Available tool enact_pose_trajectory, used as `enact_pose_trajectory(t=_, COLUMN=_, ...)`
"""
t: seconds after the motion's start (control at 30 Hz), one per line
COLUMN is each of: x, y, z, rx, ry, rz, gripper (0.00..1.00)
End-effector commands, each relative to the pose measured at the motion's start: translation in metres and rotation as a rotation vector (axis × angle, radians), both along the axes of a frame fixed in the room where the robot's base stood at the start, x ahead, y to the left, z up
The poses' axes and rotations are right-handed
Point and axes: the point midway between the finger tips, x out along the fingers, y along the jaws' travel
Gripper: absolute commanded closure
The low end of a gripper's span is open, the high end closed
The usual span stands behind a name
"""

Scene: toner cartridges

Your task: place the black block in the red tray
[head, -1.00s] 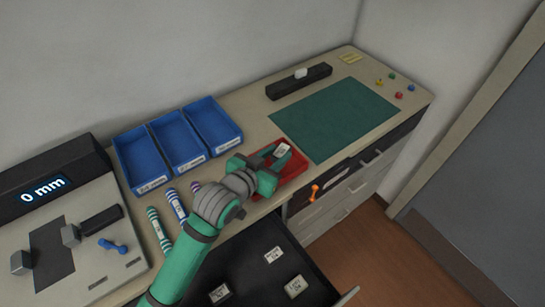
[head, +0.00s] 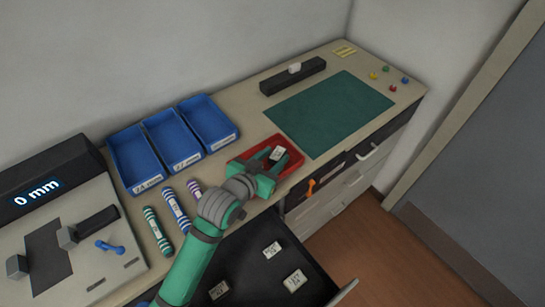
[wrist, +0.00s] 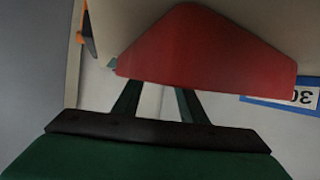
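A small dark block, which I take as the black block, shows mainly as its white label (head: 277,153) in the head view. It sits between the two green fingers of my gripper (head: 275,161), which looks shut on it. The red tray (head: 299,163) is on the counter's front edge, and block and fingertips are over or inside it. Whether the block touches the tray floor I cannot tell. In the wrist view the red tray (wrist: 210,45) fills the upper middle and hides the fingertips and the block.
Blue trays (head: 172,138) stand behind and left. Striped tubes (head: 175,208) lie left of my arm. An open black drawer (head: 250,275) below holds several labelled pieces. A green mat (head: 330,113) lies right, with a long black bar (head: 293,76) behind it.

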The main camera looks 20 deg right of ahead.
Motion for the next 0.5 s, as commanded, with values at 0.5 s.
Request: enact_pose_trajectory(t=0.5, x=-0.031, y=0.042, z=0.021, rx=0.002, ry=-0.001, rz=0.011, gripper=0.62)
